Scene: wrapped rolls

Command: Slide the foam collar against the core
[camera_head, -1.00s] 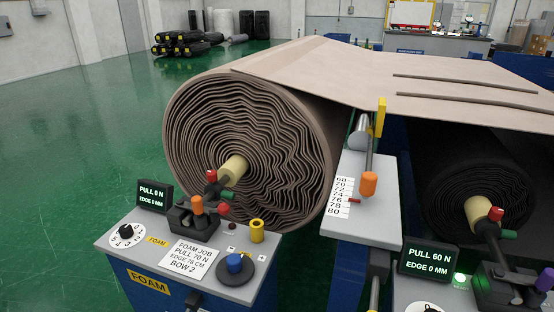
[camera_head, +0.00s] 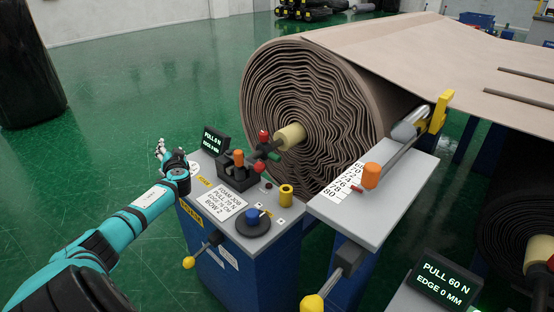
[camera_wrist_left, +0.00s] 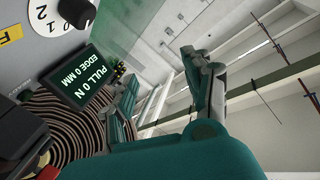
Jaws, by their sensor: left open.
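The wrinkled brown roll (camera_head: 305,100) has a pale yellow core (camera_head: 290,136) showing at its end. A dark holder with red, orange and green knobs (camera_head: 240,167) reaches toward the core end. My left gripper (camera_head: 163,153) is open and empty at the console's left edge, beside the display. In the left wrist view its fingers (camera_wrist_left: 160,88) are spread, with the display (camera_wrist_left: 88,80) and roll spirals (camera_wrist_left: 65,120) beyond. My right gripper is not in view.
A scale plate (camera_head: 375,205) with an orange-handled bar (camera_head: 371,175) stands to the right.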

